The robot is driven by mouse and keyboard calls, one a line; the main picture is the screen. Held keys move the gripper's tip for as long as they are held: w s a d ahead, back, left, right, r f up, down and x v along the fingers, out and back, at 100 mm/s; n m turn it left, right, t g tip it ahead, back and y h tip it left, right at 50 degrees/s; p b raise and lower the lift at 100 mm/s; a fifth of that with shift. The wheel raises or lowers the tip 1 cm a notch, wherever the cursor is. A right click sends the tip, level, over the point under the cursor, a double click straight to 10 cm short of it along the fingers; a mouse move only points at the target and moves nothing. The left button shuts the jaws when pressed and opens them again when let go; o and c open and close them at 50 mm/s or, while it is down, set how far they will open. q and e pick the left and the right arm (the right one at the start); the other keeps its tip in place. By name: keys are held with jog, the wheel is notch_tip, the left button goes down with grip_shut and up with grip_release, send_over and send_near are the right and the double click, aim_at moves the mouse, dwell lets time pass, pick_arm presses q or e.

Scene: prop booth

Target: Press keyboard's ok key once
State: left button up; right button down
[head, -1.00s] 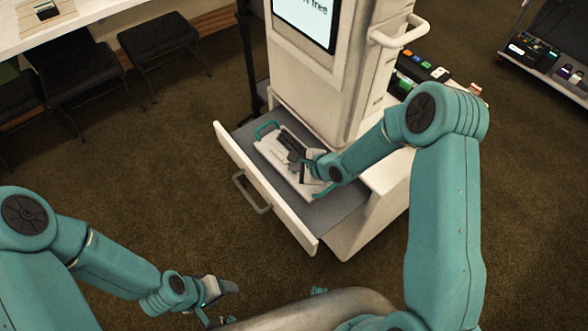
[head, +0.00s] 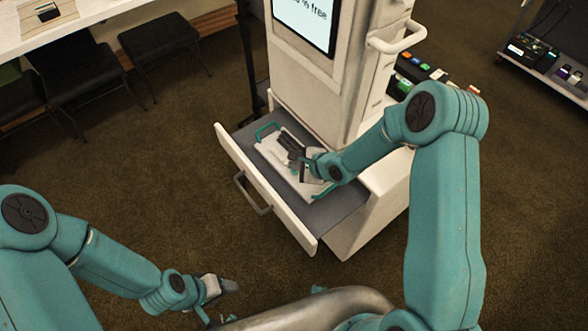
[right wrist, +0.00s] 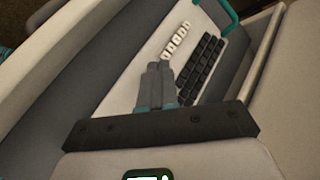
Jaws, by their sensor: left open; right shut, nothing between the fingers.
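The keyboard (head: 264,149) is a pale panel with teal handles at its ends, lying in the open drawer of a white cabinet. In the right wrist view, the keyboard (right wrist: 139,75) shows a block of dark keys and a short row of white keys with marks too small to read. I cannot tell which one is the ok key. My right gripper (head: 282,140) is over the keyboard, shut and empty. In the right wrist view its fingertips (right wrist: 159,67) appear beside the near end of the white row; contact is unclear. My left gripper (head: 228,301) is open and empty, low in front of the drawer.
The drawer front (head: 262,190) with its grey handle stands between my base and the keyboard. A white column with a screen (head: 306,20) rises behind the drawer. Stools (head: 158,38) stand at the upper left. The carpet left of the drawer is clear.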

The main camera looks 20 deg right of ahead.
aim_at(296, 173)
notch_tip(296, 173, up, 5)
jog(key=p, duration=0.4)
jog(key=shift+p, duration=0.4)
dwell(0.6)
